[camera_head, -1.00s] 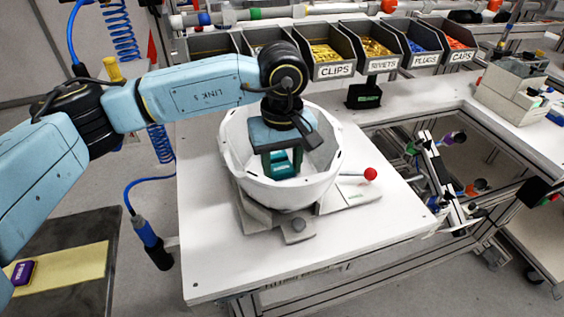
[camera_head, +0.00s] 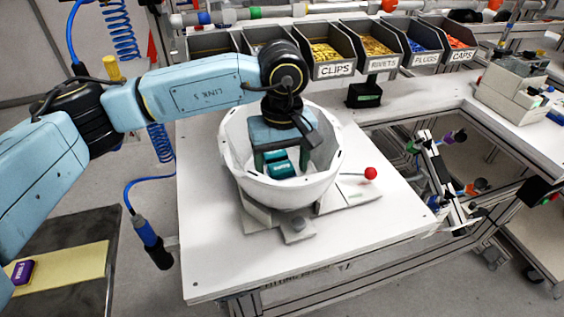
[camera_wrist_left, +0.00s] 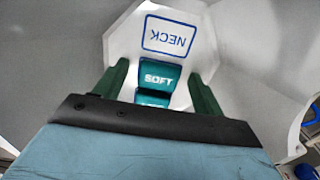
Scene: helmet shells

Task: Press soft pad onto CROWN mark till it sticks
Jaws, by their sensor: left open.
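The white helmet shell (camera_head: 235,150) sits open side up in a grey holder on the table. Two teal pads lie inside it, close together. In the left wrist view one pad reads SOFT (camera_wrist_left: 158,78), and the second teal pad (camera_wrist_left: 152,98) is partly hidden behind my gripper's edge. A blue-outlined NECK mark (camera_wrist_left: 168,36) shows upside down just beyond the SOFT pad. The CROWN mark is not visible. My left gripper (camera_head: 284,165) reaches down into the shell, open, with its dark green fingers on either side of the pads, apart from them.
A red-knobbed lever (camera_head: 370,174) stands right of the shell. Bins labelled CLIPS (camera_head: 334,70), RIVETS, PLUGS and CAPS line the back. The front of the white table (camera_head: 220,260) is clear. A purple box (camera_head: 22,272) lies on a yellow mat at lower left.

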